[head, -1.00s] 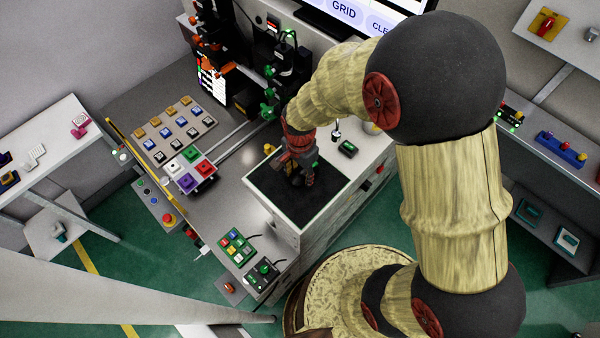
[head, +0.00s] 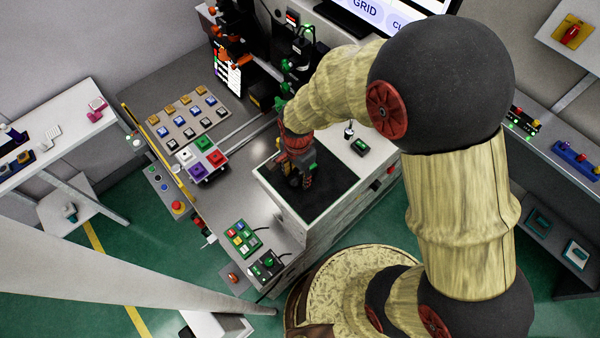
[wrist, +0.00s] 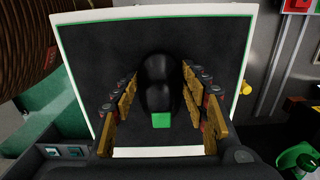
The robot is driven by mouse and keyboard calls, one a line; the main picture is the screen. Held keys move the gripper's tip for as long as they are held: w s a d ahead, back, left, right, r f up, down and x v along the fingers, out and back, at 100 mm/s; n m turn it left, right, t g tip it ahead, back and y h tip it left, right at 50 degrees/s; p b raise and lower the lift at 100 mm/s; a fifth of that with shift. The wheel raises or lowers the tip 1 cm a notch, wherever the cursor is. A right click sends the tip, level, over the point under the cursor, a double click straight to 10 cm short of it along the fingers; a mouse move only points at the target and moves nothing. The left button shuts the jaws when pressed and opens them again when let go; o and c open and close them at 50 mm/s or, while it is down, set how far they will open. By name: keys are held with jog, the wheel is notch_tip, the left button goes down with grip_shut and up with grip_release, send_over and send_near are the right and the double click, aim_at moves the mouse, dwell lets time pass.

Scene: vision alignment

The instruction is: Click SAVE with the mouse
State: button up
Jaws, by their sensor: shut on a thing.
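The black mouse (wrist: 159,82) with a green patch at its near end lies on the dark mat with a white and green border (wrist: 85,50) in the wrist view. My gripper (wrist: 165,100) has one finger on each side of the mouse and is shut on it. In the head view my gripper (head: 299,182) is low over the mat (head: 335,188), left of its middle, and hides the mouse. The monitor (head: 400,10) at the top shows GRID and part of another label. SAVE and the pointer are not in view.
A keypad board (head: 188,122) and a block of coloured buttons (head: 203,158) stand on the grey bench left of the mat. A small green-topped device (head: 360,146) sits right of the mat. Bare mat lies to the gripper's right.

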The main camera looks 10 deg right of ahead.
aim_at(298, 174)
dwell(0.3)
jog(key=o, duration=1.2)
jog(key=shift+c, duration=0.2)
jog(key=shift+o, duration=0.4)
notch_tip(298, 174, up, 12)
